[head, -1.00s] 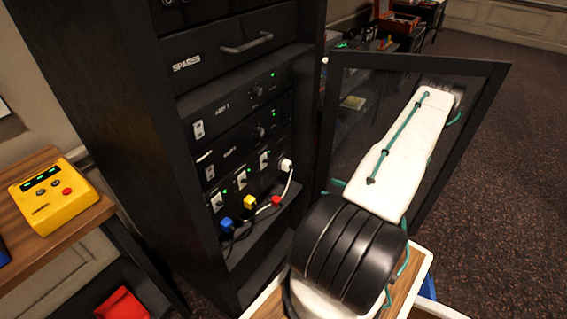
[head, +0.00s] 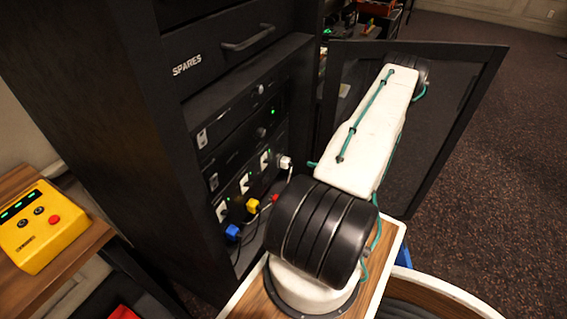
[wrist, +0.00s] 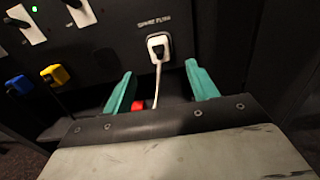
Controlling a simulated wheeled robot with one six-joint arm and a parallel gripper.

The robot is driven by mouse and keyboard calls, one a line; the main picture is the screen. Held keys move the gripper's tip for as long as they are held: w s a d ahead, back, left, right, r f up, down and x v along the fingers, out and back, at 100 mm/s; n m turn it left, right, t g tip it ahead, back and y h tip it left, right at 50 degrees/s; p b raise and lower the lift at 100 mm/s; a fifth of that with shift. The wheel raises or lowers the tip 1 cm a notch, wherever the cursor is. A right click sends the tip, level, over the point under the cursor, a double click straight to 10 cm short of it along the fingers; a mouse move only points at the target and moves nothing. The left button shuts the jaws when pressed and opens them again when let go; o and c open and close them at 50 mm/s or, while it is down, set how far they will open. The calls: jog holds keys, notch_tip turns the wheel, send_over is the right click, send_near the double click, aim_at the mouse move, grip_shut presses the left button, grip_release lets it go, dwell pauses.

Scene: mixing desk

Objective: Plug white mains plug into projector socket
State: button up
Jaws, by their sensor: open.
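The white plug (wrist: 158,46) sits in a socket on the dark rack panel under small lettering that I cannot read surely. Its white cable hangs down between my fingers. It also shows in the head view (head: 285,162) at the right end of the panel. My gripper (wrist: 161,84) is open, its two teal fingers below and to either side of the white plug, with nothing gripped. In the head view my arm hides the gripper. I cannot tell which socket is the projector's.
A blue plug (wrist: 19,85), a yellow plug (wrist: 55,75) and a red plug (wrist: 139,105) are near the panel's lower edge. White rocker switches (wrist: 72,10) are above. An open dark door (head: 455,120) stands right of the rack. A yellow box (head: 38,226) sits on the left table.

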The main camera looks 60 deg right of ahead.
aim_at(289, 164)
jog(key=shift+w+a, duration=0.2)
jog(key=shift+w, duration=2.05)
jog(key=shift+w+a, duration=0.2)
jog(key=shift+w, duration=2)
jog(key=shift+c, duration=0.4)
grip_shut()
jog(key=s, duration=0.6)
jog(key=shift+d, duration=0.25)
